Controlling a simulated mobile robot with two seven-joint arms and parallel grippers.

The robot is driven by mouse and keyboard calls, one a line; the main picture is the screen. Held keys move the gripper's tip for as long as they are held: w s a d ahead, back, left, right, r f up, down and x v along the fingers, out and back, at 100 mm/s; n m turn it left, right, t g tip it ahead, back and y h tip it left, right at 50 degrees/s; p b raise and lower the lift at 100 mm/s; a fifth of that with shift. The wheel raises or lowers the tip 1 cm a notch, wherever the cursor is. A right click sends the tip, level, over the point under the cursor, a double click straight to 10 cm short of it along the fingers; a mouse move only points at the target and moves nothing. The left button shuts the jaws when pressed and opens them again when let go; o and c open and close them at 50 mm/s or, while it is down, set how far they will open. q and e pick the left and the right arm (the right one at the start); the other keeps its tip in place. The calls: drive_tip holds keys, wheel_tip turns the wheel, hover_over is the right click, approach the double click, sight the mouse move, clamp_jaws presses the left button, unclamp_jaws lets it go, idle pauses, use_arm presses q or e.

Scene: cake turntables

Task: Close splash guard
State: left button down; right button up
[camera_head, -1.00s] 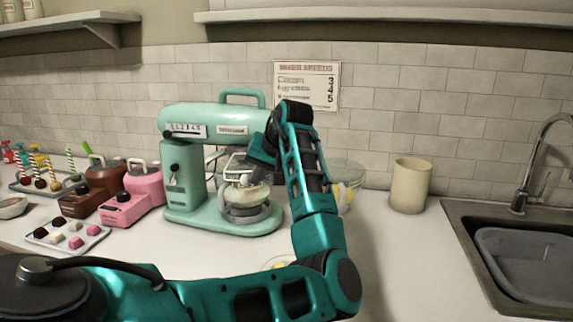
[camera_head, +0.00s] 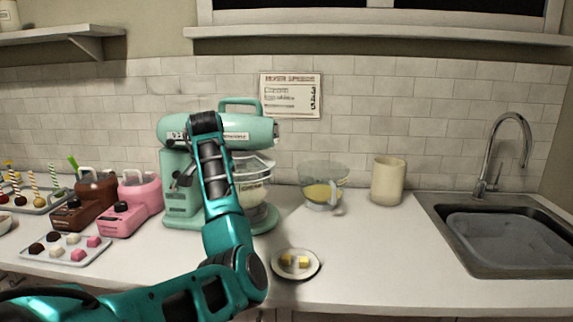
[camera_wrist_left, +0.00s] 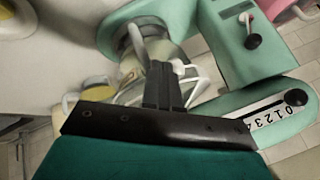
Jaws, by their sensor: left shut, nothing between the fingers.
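The mint-green stand mixer (camera_head: 256,131) stands on the counter, partly hidden by my left arm in the head view. Its clear splash guard (camera_head: 262,164) has pale edges and sits above the bowl (camera_head: 266,203), under the mixer head. In the left wrist view the mixer (camera_wrist_left: 232,45) appears upside down, with the splash guard (camera_wrist_left: 198,84) beside my left gripper (camera_wrist_left: 163,66). The gripper's fingers are together and empty, in front of the guard and bowl. I cannot tell whether they touch the guard. In the head view my arm hides the gripper. My right gripper is out of view.
A glass measuring cup (camera_head: 322,186) and a beige canister (camera_head: 388,181) stand right of the mixer. A small plate (camera_head: 276,271) with yellow cubes lies in front. Pink (camera_head: 140,203) and brown (camera_head: 90,205) small machines stand left. The sink (camera_head: 436,214) is at the right; counter before it is clear.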

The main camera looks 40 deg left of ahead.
use_arm(q)
drive_tip(key=shift+s+a, duration=0.2)
drive_tip(key=shift+a, duration=0.4)
drive_tip(key=shift+s+a, duration=0.15)
drive_tip(key=shift+a, duration=0.45)
